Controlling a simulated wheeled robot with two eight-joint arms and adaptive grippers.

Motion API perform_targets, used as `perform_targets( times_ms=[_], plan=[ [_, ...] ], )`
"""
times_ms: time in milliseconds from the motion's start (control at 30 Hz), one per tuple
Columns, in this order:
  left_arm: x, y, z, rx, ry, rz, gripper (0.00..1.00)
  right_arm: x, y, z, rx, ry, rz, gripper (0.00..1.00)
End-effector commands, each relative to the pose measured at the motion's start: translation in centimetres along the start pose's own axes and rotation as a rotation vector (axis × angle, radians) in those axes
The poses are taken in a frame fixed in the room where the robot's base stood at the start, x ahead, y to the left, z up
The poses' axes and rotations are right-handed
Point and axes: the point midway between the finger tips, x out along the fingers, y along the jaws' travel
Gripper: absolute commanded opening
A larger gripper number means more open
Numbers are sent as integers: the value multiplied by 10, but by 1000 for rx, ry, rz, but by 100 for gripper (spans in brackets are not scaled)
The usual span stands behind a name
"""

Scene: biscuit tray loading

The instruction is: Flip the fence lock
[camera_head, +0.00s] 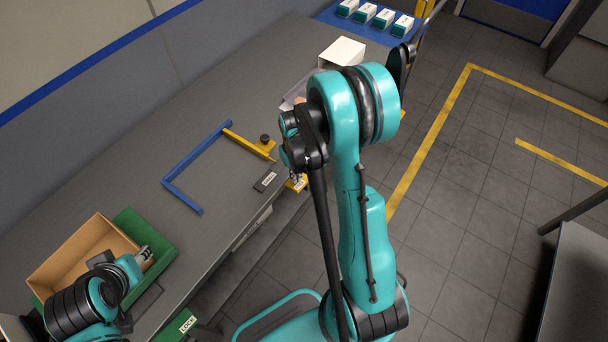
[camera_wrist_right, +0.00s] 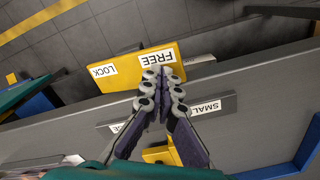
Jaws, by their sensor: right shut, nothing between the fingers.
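A yellow plate with white LOCK and FREE labels (camera_wrist_right: 132,68) hangs at the table's front edge in the right wrist view. In the head view a small yellow part of it (camera_head: 298,183) shows at the table edge, mostly behind my right gripper. My right gripper (camera_wrist_right: 160,78) is shut and empty, its fingertips in front of the plate near the FREE label; I cannot tell whether they touch.
A blue angled fence (camera_head: 183,167) is on the grey table (camera_head: 120,180). An open carton (camera_head: 75,255) sits by a green tray (camera_head: 157,245) at lower left. A white box (camera_head: 343,52) and a blue mat with several small packs (camera_head: 335,20) are at the far end.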

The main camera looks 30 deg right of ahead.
Motion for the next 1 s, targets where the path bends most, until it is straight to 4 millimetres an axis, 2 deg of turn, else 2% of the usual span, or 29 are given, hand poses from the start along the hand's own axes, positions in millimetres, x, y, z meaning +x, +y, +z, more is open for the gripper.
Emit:
perform_targets(
  times_ms=[1000],
  plan=[
    [12,0,9,0,0,0,40,16,0,0,0,0,0,0]
  ],
)
